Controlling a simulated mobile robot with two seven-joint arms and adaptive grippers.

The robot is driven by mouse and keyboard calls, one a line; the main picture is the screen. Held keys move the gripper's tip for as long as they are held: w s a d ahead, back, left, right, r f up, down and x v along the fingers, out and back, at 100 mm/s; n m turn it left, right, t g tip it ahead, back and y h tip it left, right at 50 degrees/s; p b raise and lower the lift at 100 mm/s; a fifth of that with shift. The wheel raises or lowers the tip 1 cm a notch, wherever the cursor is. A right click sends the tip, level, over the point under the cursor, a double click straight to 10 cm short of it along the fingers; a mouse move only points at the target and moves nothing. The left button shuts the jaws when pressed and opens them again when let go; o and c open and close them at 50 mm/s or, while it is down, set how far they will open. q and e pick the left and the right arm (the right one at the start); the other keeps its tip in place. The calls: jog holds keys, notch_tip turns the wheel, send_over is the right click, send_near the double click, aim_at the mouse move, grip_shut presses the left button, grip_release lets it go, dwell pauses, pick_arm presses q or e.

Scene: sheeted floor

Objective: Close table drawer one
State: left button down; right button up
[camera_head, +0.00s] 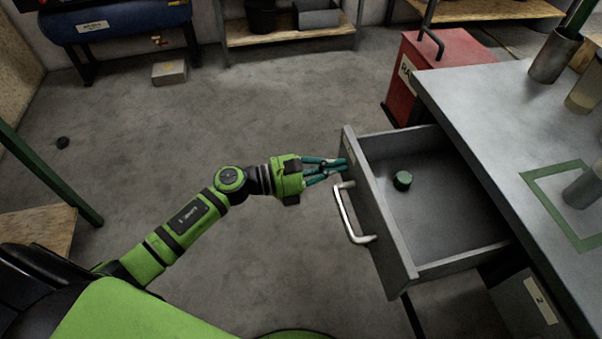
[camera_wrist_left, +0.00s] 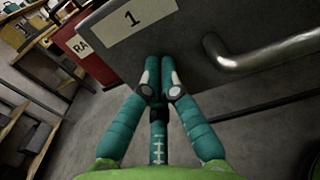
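The table drawer (camera_head: 375,217) is grey and stands pulled out from the grey table (camera_head: 490,110). Its front carries a label "1" (camera_wrist_left: 128,24) in the left wrist view and a metal bar handle (camera_head: 350,217). A small green-topped cylinder (camera_head: 402,180) stands inside the drawer. My left gripper (camera_head: 342,170) is at the drawer front, near its far top end and beyond the handle. In the left wrist view its teal fingers (camera_wrist_left: 158,75) are together with nothing between them. The fingertips look to be at or against the front panel; exact contact is unclear. My right gripper is not in view.
A red cabinet (camera_head: 440,65) stands beyond the drawer, by the table's far end. The tabletop holds metal cups (camera_head: 556,55) and a green square outline (camera_head: 545,178). A second drawer labelled "2" (camera_head: 540,301) is below.

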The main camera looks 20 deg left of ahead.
pick_arm(q)
jog(key=x, duration=0.5)
jog(key=shift+w+d+b, duration=0.1)
jog(key=shift+b, duration=0.3)
jog(key=b+x, duration=0.3)
jog(key=x, duration=0.9)
jog(key=shift+w+d+f, duration=0.1)
jog(key=shift+w+d, duration=0.1)
jog(key=shift+d, duration=0.05)
jog(key=shift+w+d+b, duration=0.3)
jog(key=shift+w+d, duration=0.05)
jog(key=shift+d, duration=0.25)
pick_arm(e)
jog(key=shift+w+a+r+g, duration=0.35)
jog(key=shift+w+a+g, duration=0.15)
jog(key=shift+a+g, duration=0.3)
pick_arm(q)
jog(key=shift+r, duration=0.3)
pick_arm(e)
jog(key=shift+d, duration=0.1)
